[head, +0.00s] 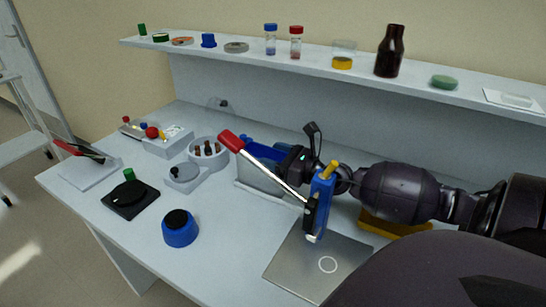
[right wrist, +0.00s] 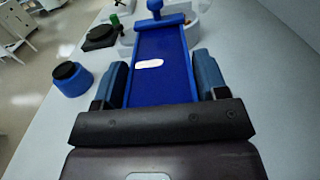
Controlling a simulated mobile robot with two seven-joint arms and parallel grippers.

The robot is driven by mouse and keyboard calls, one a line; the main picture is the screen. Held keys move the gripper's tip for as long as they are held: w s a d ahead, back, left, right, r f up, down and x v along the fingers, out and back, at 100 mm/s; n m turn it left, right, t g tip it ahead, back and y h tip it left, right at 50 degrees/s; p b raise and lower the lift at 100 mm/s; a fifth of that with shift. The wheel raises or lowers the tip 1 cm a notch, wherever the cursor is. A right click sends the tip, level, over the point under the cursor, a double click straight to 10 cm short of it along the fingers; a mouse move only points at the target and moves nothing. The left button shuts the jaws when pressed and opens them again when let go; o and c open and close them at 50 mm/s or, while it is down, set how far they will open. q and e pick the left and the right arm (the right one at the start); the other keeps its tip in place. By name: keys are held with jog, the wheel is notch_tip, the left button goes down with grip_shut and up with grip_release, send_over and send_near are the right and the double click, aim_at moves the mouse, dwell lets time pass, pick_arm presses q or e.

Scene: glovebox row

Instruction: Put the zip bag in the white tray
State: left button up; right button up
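The zip bag appears to be the flat blue piece with a white label (right wrist: 165,85) in the right wrist view. It lies between the two fingers of my right gripper (right wrist: 162,85), which meet its side edges. In the head view my right gripper (head: 268,152) points left with the blue piece, partly hidden behind a red-handled lever. A pale, walled tray (head: 258,180) stands just below it; whether the bag touches it is hidden. Another white tray (head: 85,180) with a red-handled tool lies at the far left. My left gripper is not in view.
The red-handled lever (head: 270,175) on a blue stand (head: 320,205) rises in front of my right arm. A metal plate (head: 300,270), blue pot (head: 180,234), black scale (head: 130,203) and round white bowl (head: 222,160) stand nearby. A shelf (head: 205,50) runs behind.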

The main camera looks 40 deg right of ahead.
jog(key=shift+o, duration=1.3)
jog(key=shift+r, duration=0.1)
jog(key=shift+r, duration=0.25)
jog(key=shift+s+d+f, duration=0.1)
jog(key=shift+s+f, duration=0.15)
jog(key=b+v, duration=0.1)
jog(key=v, duration=1)
jog(key=shift+s+r+b, duration=0.2)
jog(key=shift+s+b, duration=0.05)
jog(key=shift+b, duration=0.1)
